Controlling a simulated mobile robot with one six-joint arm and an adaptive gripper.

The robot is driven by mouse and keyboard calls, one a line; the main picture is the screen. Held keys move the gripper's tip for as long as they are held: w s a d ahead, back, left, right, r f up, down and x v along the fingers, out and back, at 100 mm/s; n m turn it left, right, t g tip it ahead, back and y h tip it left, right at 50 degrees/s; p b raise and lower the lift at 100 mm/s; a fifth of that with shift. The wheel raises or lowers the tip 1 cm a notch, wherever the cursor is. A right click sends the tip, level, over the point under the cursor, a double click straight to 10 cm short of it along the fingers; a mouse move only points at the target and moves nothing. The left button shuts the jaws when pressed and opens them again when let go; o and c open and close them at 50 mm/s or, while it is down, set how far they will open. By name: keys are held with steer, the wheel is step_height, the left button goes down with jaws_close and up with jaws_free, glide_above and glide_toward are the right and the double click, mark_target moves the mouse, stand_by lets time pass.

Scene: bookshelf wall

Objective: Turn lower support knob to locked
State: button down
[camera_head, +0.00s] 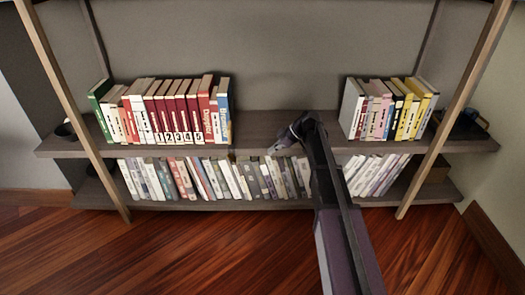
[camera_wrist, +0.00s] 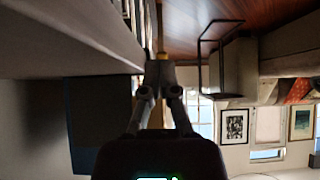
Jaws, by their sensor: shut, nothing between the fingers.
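In the wrist view, my gripper (camera_wrist: 160,68) has its two fingers together with nothing between them. A small yellow-orange piece (camera_wrist: 162,56) shows just past the fingertips, in line with a narrow wooden post (camera_wrist: 159,25). It may be the support knob, but it is too small to tell its shape or turn, and I cannot tell whether the fingers touch it. In the head view, my gripper (camera_head: 272,149) is at the front edge of the middle shelf, pointing down and left. I cannot make out a knob in the head view.
The middle shelf (camera_head: 262,124) holds books left and right, with a bare gap between. The lower shelf (camera_head: 235,205) holds a row of books. Slanted wooden posts stand left (camera_head: 75,112) and right (camera_head: 450,105). The wooden floor (camera_head: 200,250) in front is clear.

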steer(key=shift+d, duration=0.45)
steer(key=c, duration=0.8)
jaws_free()
steer(key=shift+s, duration=0.1)
steer(key=shift+o, duration=0.4)
steer(key=shift+s, duration=0.15)
steer(key=s+d+r+m+h+p, duration=0.1)
steer(key=s+d+m+h+p, duration=0.1)
steer(key=s+m, duration=0.4)
steer(key=s+d+r+m+h+p, duration=0.2)
steer(key=s+d+m+h+p, duration=0.1)
steer(key=s, duration=0.8)
steer(key=s+d+r+m+h+p, duration=0.2)
steer(key=s+d+m+h+p, duration=0.1)
steer(key=s+m+p, duration=0.3)
steer(key=shift+s+r+m+h, duration=0.25)
steer(key=shift+s+m+h, duration=0.25)
steer(key=shift+s+m, duration=0.85)
steer(key=shift+s+d, duration=0.1)
steer(key=shift+s, duration=0.05)
